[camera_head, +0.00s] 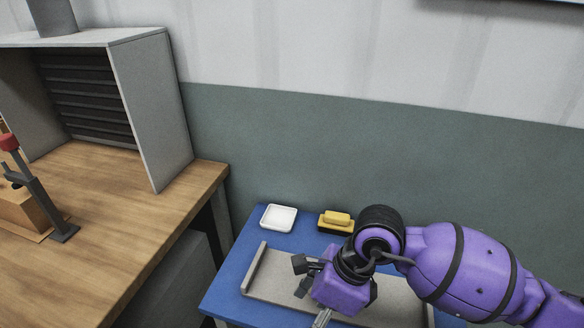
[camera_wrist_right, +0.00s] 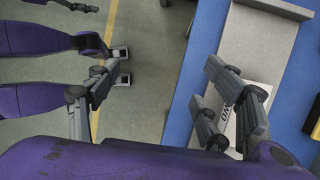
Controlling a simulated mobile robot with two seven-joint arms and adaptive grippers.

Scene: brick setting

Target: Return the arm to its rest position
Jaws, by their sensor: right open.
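My right arm, purple with black joints, comes in from the right in the head view and reaches over the blue table (camera_head: 226,287). One finger is over the floor side, the other over the tray (camera_wrist_right: 262,45).
A white dish (camera_head: 279,217) and a yellow-and-black block (camera_head: 336,221) stand at the table's back. A white piece with dark lettering (camera_wrist_right: 230,125) shows behind a finger. A wooden bench (camera_head: 120,220) with a grey cabinet (camera_head: 150,110) and a red-topped lever (camera_head: 37,188) stands left. Floor (camera_wrist_right: 150,60) is open.

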